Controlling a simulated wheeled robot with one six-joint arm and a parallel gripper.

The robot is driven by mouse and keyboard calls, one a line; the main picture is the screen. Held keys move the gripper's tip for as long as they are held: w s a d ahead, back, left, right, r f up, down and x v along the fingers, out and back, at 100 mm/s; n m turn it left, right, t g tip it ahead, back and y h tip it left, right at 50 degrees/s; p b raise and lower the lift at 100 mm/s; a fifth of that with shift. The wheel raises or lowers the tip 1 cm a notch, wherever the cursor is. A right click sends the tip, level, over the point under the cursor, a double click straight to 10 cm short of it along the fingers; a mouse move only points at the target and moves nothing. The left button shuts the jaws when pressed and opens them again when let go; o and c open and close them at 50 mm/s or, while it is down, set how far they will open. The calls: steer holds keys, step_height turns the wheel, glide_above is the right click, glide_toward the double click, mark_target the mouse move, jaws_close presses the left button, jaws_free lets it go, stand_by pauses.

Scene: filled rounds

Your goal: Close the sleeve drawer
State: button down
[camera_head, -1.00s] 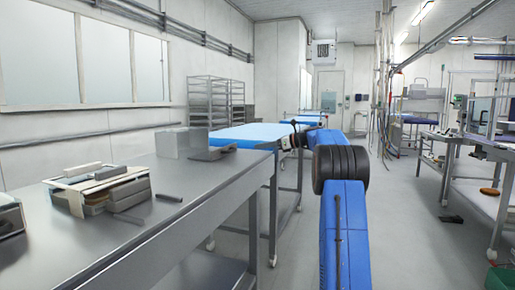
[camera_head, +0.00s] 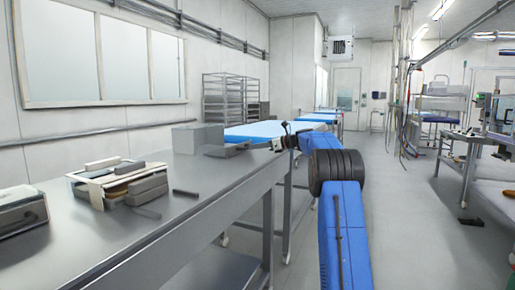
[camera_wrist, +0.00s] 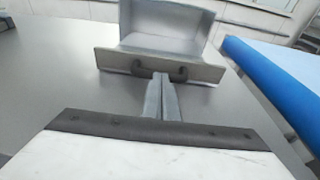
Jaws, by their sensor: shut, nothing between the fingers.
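The sleeve drawer unit is a plain grey box (camera_head: 197,137) on the metal table, left of my gripper in the head view. Its drawer (camera_head: 229,150) sticks out to the right; the wrist view shows the open tray behind a flat grey front panel (camera_wrist: 205,72) with a dark bow handle (camera_wrist: 180,73). The grey box (camera_wrist: 165,17) stands behind it. My gripper (camera_wrist: 161,77) is shut and empty, its fingertips in front of the panel at the middle of the handle. I cannot tell whether they touch. In the head view my gripper (camera_head: 262,146) is small beside the drawer.
A blue-topped conveyor (camera_head: 255,132) stands behind. The tabletop around the drawer is clear.

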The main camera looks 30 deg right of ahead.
mark_target(224, 149)
steer(key=shift+a, duration=0.1)
steer(key=r+x, duration=0.1)
steer(key=x, duration=0.4)
steer(key=r+x, duration=0.1)
steer(key=x, duration=0.4)
steer(key=r+x, duration=0.1)
steer(key=x, duration=0.4)
steer(key=shift+w+a, duration=0.3)
steer(key=shift+w, duration=0.4)
steer(key=shift+w+a+r, duration=0.1)
steer(key=shift+w+a, duration=0.3)
steer(key=shift+w, duration=0.15)
steer(key=shift+a, duration=0.15)
steer(key=shift+s+r, duration=0.1)
